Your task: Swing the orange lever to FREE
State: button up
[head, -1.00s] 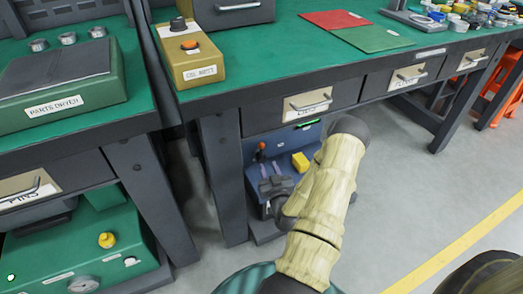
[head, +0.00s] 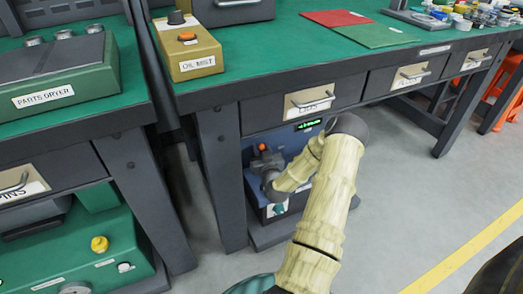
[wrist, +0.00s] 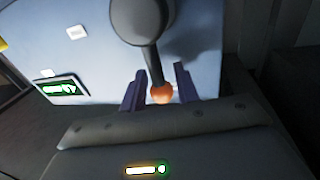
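The lever's orange knob (head: 262,147) shows on the blue machine (head: 292,140) under the bench. In the wrist view, the lever is a dark grey rod (wrist: 153,62) from a round hub to the orange knob (wrist: 162,93). My gripper (wrist: 160,92) is open, with one purple finger on each side of the knob and a gap visible on both sides. In the head view, my gripper (head: 266,160) is at the lever, and its fingers are hard to make out. No FREE marking can be read.
A small green-lit display (head: 309,125) is on the machine's upper part. A teal knob (head: 278,209) is low on its front. Above is a drawer (head: 305,104) under the green bench top. A bench leg (head: 221,180) stands close on the left. Open floor lies to the right.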

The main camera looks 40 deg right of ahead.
grip_shut()
